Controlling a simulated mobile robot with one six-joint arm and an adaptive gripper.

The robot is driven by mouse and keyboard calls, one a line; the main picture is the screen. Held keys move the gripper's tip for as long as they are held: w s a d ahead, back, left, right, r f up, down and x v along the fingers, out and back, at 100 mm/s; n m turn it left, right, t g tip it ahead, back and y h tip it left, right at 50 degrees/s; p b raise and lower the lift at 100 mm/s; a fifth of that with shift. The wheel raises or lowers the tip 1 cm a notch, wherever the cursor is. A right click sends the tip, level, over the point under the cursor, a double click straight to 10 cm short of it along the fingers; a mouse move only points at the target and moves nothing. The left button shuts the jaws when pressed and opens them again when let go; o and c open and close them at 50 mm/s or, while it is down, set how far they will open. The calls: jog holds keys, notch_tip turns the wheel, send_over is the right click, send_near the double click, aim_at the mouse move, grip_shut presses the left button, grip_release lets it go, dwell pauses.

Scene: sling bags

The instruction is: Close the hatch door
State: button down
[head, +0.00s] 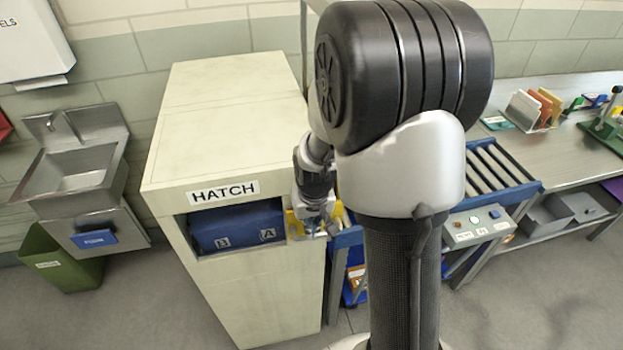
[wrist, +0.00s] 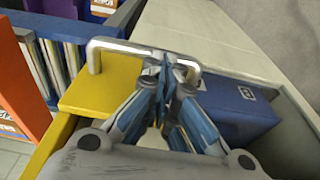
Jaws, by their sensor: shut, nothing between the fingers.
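The cream hatch cabinet (head: 255,275), labelled HATCH, stands left of my arm with its front opening uncovered. The yellow hatch door (head: 341,213) stands open at the opening's right side, partly hidden by my gripper (head: 316,226). In the wrist view the yellow door (wrist: 103,88) carries a silver bar handle (wrist: 120,46). My gripper (wrist: 172,72) is shut and empty, its fingertips overlapping the handle in the picture. I cannot tell whether they touch it. A blue block marked A and B (head: 236,230) sits inside the opening; it also shows in the wrist view (wrist: 232,108).
A roller conveyor (head: 498,166) with a button panel (head: 478,226) stands right of my arm. A blue-framed rack with folders (wrist: 40,66) is close beside the door. A sink (head: 76,165) and green bin (head: 62,262) are at left. Floor in front is clear.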

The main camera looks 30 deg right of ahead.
notch_tip(320, 180, down, 8)
jog(key=b, duration=0.4)
jog(key=shift+s+r, duration=0.15)
jog(key=shift+r, duration=0.05)
notch_tip(320, 180, up, 14)
jog(key=s+p, duration=0.2)
jog(key=p, duration=0.3)
jog(key=shift+a+p, duration=0.35)
jog(key=shift+s, duration=0.1)
